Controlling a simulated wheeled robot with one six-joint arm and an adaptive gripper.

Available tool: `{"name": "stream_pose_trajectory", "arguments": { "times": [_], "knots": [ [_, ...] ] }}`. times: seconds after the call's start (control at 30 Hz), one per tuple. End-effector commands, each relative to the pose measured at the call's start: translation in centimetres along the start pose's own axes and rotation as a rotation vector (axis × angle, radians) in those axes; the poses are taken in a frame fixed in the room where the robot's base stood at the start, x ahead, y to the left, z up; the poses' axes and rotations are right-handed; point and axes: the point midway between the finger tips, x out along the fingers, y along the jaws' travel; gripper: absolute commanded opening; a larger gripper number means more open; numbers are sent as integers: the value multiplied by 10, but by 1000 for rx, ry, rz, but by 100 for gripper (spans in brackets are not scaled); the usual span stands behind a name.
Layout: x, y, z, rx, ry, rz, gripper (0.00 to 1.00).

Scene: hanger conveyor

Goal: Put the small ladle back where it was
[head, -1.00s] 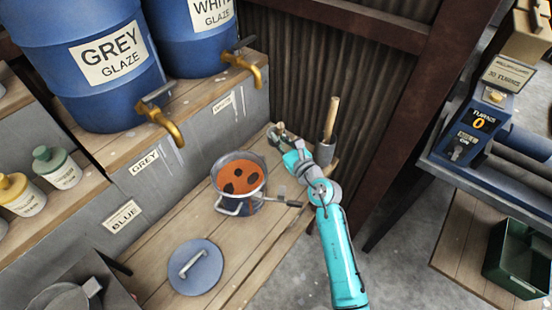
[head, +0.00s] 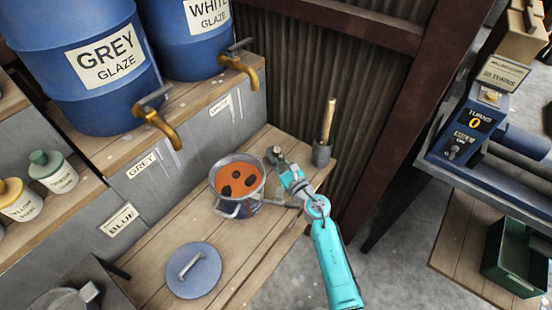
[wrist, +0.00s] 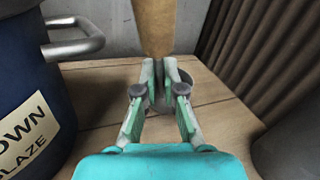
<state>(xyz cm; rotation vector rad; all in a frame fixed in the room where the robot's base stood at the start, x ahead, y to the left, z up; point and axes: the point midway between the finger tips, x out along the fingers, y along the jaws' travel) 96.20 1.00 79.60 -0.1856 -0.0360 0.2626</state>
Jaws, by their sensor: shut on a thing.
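My gripper (head: 282,166) is just right of the glaze pot's rim, above the far end of the bench. In the wrist view my gripper (wrist: 160,80) is shut on the small ladle, whose wooden handle (wrist: 153,28) rises from between the fingertips. A grey rounded part (wrist: 182,90) shows behind the fingers and looks like the ladle's bowl, mostly hidden. I cannot tell whether the ladle touches the bench.
The pot (head: 219,207) holds orange-brown glaze with dark patches; its label (wrist: 22,145) shows at left in the wrist view. A grey cup (head: 322,153) holding a wooden stick (head: 328,120) stands right of my gripper. A round lid (head: 193,271) lies on the bench (head: 150,262).

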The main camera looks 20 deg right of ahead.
Motion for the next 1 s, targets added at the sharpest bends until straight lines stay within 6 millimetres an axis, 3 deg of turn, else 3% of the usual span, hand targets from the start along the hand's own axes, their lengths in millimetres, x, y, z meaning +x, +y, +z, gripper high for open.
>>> {"name": "stream_pose_trajectory", "arguments": {
  "times": [0.37,0.4,0.47,0.87,1.0],
  "knots": [
    [0,0,-3,0,0,0,0],
    [0,1,-3,-1,0,0,18],
    [0,1,-3,-1,0,1,33],
    [-1,0,0,0,-1,0,33],
    [-19,0,-1,0,1,0,33]
  ]
}}
